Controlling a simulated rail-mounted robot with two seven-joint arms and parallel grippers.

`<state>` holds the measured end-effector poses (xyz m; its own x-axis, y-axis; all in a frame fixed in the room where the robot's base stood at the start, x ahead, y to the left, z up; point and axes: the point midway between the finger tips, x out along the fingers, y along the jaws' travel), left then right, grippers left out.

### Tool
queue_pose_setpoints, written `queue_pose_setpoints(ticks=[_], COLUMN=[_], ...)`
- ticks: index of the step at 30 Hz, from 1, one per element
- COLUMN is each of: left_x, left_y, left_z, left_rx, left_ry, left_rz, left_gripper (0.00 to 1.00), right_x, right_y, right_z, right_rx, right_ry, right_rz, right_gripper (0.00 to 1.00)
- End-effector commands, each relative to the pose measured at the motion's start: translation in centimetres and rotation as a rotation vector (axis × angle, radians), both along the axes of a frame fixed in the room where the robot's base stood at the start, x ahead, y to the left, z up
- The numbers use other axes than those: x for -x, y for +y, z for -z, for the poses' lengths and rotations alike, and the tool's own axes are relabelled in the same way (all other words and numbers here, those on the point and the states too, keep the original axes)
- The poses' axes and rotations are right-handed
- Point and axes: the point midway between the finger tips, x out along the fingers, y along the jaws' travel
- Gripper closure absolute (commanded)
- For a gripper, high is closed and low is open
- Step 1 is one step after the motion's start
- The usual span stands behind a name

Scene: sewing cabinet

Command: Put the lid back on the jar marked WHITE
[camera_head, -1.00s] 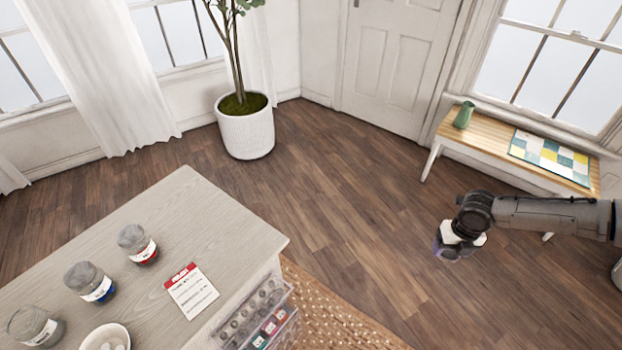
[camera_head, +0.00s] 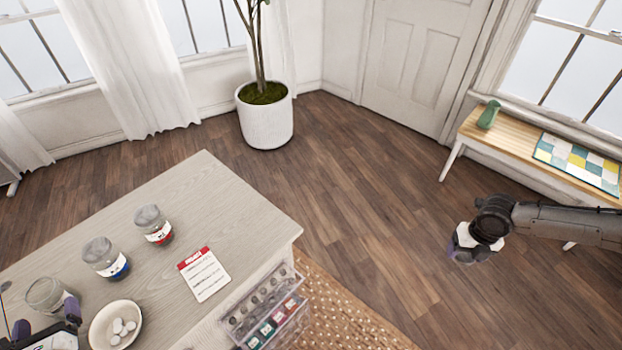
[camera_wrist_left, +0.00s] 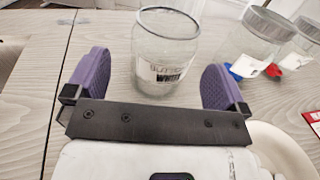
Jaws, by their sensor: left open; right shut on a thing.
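The clear glass jar marked WHITE (camera_head: 45,292) stands upright and open-topped at the left of the cabinet top. Its label reads in the left wrist view (camera_wrist_left: 165,52). My left gripper (camera_head: 46,320) is open at the near side of this jar. In the left wrist view the purple fingers (camera_wrist_left: 155,85) are wide apart, with the jar ahead between their lines, not gripped. My right gripper (camera_head: 465,243) is held out over the floor at the right, shut on a small round thing like a lid. That thing is mostly hidden and hard to make out.
Two lidded jars, one with blue (camera_head: 105,258) and one with red (camera_head: 153,224), stand beyond the WHITE jar. A bowl of pale buttons (camera_head: 97,336) is close on its right. A red-topped card (camera_head: 205,275) lies near a clear drawer unit (camera_head: 266,310).

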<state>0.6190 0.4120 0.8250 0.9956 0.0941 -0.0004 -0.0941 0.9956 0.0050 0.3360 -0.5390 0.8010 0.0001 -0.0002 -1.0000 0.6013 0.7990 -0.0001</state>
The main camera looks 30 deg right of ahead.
Motion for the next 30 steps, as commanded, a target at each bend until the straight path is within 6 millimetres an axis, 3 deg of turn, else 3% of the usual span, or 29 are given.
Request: queue_pose_setpoints(ticks=[13, 24, 30], left_x=[-0.5, -4.7, -5.6], left_y=[0.0, 0.0, 0.1], left_z=[0.0, 0.3, 0.3], left_rx=[0.0, 0.0, 0.0], left_ry=[-0.001, -0.001, 0.001], left_rz=[0.0, -0.001, 0.0], left_gripper=[0.0, 0.0, 0.0], right_x=[0.0, 0.0, 0.0], right_y=[0.0, 0.0, 0.0], right_z=[0.2, 1.8, 2.0], right_rx=[0.0, 0.0, 0.0], right_ry=[0.0, 0.0, 0.0], right_rz=[0.0, 0.0, 0.0], right_gripper=[0.53, 0.53, 0.53])
